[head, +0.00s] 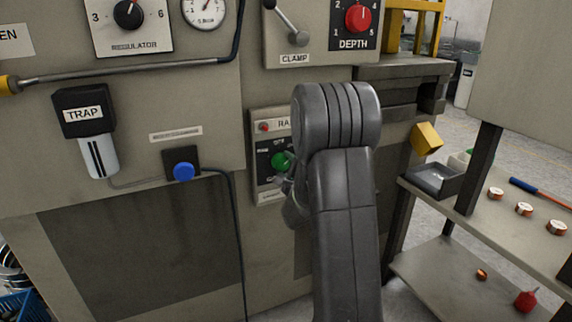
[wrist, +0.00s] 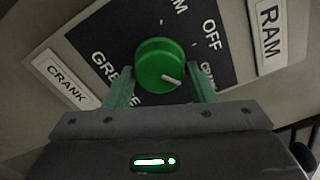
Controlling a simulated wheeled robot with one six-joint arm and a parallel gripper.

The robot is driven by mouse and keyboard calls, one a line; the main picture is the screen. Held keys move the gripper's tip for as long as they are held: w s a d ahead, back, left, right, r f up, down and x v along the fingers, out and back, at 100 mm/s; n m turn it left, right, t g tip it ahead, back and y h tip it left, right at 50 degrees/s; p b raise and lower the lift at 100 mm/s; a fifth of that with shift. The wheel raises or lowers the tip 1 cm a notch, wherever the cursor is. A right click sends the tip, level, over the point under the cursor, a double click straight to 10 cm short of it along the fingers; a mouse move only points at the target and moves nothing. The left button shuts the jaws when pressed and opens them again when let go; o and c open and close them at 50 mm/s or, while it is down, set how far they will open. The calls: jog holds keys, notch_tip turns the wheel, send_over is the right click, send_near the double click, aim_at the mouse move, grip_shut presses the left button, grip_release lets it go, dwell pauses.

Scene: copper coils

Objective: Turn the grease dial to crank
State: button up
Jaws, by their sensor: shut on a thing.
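The green grease dial (wrist: 155,56) is a round knob on a dark plate (wrist: 112,48). OFF, GREASE and CRANK are lettered around it, partly cut off or covered. Its white pointer aims to the lower right in the wrist view, on the side of the small CRANK lettering and a little below it. My gripper (wrist: 163,82) has a finger on each side of the dial and is shut on it. In the head view the dial (head: 281,161) shows just left of my arm, which hides much of its panel and most of my gripper (head: 286,183).
A separate CRANK label (wrist: 68,82) and a RAM label (wrist: 269,32) flank the dial plate. The blue knob (head: 184,171), TRAP unit (head: 84,112), clamp lever (head: 287,24) and red depth dial (head: 358,18) are on the machine. Shelves (head: 440,262) with copper coils (head: 524,209) stand right.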

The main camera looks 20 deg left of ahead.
jog(key=shift+m, duration=0.9)
jog(key=o, duration=0.9)
jog(key=shift+f, duration=0.1)
jog(key=shift+o, duration=0.2)
jog(key=v, duration=1.3)
jog(key=shift+s+d+p, duration=0.25)
jog(key=shift+s+p, duration=0.05)
jog(key=shift+p, duration=0.15)
